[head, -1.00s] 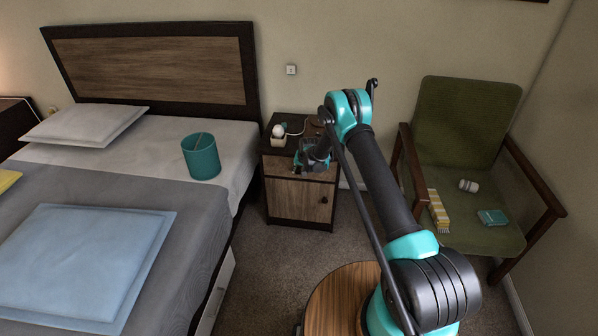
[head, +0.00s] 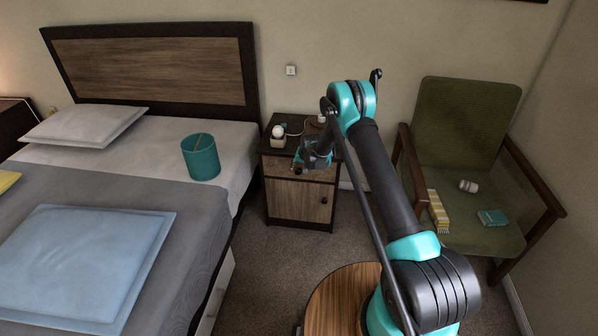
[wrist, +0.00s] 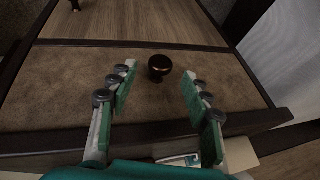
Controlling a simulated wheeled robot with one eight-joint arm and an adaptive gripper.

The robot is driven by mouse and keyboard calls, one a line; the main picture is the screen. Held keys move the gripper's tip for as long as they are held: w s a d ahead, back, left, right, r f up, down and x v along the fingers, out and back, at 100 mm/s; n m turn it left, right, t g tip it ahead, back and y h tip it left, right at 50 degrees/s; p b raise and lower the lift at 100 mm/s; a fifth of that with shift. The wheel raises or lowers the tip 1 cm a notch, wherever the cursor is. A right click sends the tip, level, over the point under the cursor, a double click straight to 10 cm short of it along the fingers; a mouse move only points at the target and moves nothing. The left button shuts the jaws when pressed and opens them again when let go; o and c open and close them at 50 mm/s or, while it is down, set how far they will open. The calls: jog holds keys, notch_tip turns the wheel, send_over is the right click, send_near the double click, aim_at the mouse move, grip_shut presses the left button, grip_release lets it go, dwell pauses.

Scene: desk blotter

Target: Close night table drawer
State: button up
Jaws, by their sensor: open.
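The night table (head: 334,163) stands between the bed and the chair. Its wood-faced drawer front (head: 281,165) is partly hidden behind my gripper (head: 300,162) in the head view. In the wrist view the drawer front (wrist: 60,85) fills the middle, with a dark round knob (wrist: 159,68) on it. My gripper (wrist: 158,88) is open, its green-padded fingers on either side of the knob and apart from it. The drawer front looks almost level with the cabinet; I cannot tell how large any gap is.
A lower door (head: 294,200) sits under the drawer. A lamp-like white item (head: 278,131) and a cable lie on the tabletop. The bed (head: 200,240) borders the left, the green chair (head: 460,130) the right. Carpet (head: 275,255) in front is clear.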

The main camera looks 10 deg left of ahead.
jog(key=v, duration=0.9)
jog(key=shift+f, duration=0.1)
jog(key=s+d+r+h, duration=0.1)
jog(key=s+d+r, duration=1.65)
jog(key=r, duration=0.25)
jog(key=s+d, duration=0.4)
jog(key=s, duration=0.5)
jog(key=s+d+h, duration=0.1)
jog(key=s+d, duration=0.3)
jog(key=s, duration=0.6)
jog(key=s+d+n, duration=0.1)
jog(key=s+d, duration=0.3)
jog(key=s, duration=0.6)
jog(key=shift+s+d+h, duration=0.2)
jog(key=shift+h, duration=0.1)
